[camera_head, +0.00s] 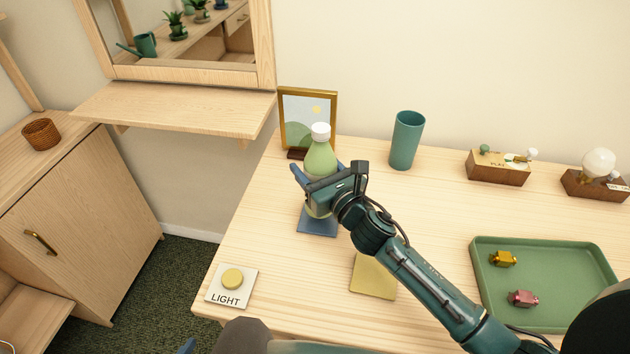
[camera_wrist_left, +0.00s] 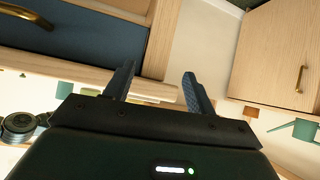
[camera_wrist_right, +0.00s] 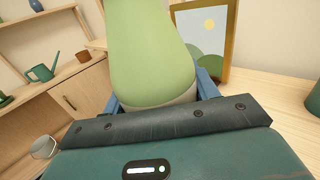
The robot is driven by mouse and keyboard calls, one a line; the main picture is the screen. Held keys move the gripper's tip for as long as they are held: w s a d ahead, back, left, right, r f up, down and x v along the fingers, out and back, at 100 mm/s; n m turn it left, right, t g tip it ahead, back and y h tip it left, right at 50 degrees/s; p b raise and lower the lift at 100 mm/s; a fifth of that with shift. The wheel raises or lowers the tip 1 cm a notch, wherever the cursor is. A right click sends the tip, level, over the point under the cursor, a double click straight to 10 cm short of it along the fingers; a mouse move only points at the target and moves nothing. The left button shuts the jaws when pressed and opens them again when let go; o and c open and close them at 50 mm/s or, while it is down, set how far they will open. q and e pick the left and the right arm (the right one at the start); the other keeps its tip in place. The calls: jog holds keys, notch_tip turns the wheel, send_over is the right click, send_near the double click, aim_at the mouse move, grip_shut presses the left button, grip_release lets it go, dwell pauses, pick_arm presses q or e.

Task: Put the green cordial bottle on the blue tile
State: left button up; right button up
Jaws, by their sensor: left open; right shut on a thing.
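The green cordial bottle (camera_head: 320,156) has a white cap and stands upright in my right gripper (camera_head: 318,172). The gripper is shut around its body, and its green side fills the middle of the right wrist view (camera_wrist_right: 150,55). The bottle is over the blue tile (camera_head: 317,229), whose front part shows below it. The gripper partly hides the bottle's lower part, and I cannot tell whether its base touches the tile. My left gripper is open and empty in the left wrist view (camera_wrist_left: 160,90), away from the bottle.
A framed picture (camera_head: 309,105) stands close behind the bottle, and a teal cup (camera_head: 406,140) to its right. A yellow tile (camera_head: 373,277) and a light button (camera_head: 232,280) lie nearer. A green tray (camera_head: 570,313) with two small items is at right.

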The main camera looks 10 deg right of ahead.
aim_at(315, 179)
jog(key=shift+f, duration=1.4)
jog(key=shift+f+b, duration=0.15)
jog(key=shift+b, duration=0.25)
jog(key=o, duration=1.4)
jog(key=shift+f, duration=0.15)
